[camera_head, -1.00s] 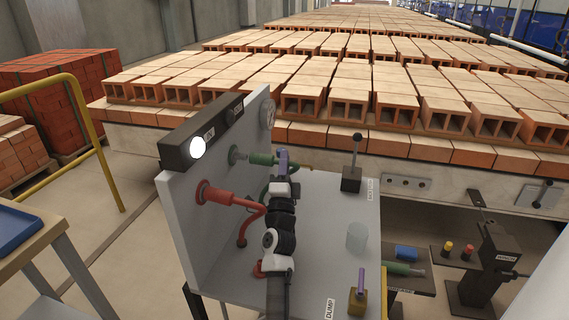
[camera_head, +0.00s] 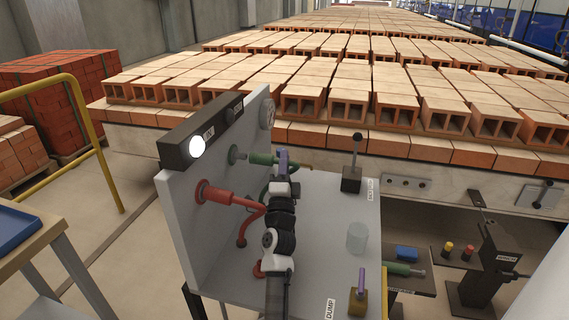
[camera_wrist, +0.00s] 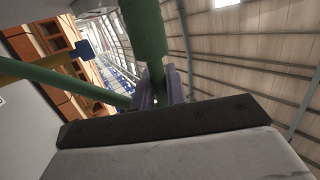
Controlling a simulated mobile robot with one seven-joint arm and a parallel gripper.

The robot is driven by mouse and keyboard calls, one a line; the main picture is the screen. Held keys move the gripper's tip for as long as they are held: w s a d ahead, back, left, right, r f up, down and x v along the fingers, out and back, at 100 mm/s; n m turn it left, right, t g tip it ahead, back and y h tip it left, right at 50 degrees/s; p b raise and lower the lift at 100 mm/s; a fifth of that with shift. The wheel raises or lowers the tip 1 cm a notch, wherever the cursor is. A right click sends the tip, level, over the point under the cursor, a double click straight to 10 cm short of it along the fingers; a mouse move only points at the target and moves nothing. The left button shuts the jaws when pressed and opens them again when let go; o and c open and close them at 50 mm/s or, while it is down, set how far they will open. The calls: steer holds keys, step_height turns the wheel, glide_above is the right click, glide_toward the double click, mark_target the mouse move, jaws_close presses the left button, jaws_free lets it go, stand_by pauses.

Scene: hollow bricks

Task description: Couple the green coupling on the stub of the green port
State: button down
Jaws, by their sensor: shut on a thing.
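The green port (camera_head: 234,155) is on the upright grey panel, with a short grey stub pointing right. The green coupling (camera_head: 263,158) lies in line with it, its end at the stub; I cannot tell how far it sits on it. My gripper (camera_head: 283,158) has purple fingers shut on the coupling's right part. In the wrist view the green coupling (camera_wrist: 145,28) runs up from between the fingers (camera_wrist: 158,88), and a green hose (camera_wrist: 80,82) leads off left. The port is not clearly seen there.
A red coupling (camera_head: 230,199) sits on the red port below, its hose curving near my arm. A black lever (camera_head: 352,165), a clear cup (camera_head: 357,237) and a purple-handled block (camera_head: 358,295) stand on the bench's right side. Rows of bricks (camera_head: 345,105) lie behind.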

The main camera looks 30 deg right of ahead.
mark_target(268, 160)
steer(key=shift+w+a+r+p, duration=0.1)
steer(key=shift+w+a+p, duration=0.95)
steer(key=shift+w+a, duration=0.55)
stand_by(0.4)
steer(key=c, duration=1.3)
jaws_free()
steer(key=shift+w+d, duration=0.1)
steer(key=shift+d, duration=0.05)
steer(key=shift+c, duration=0.2)
steer(key=b+v, duration=0.3)
steer(key=v, duration=1.1)
steer(key=shift+w, duration=0.1)
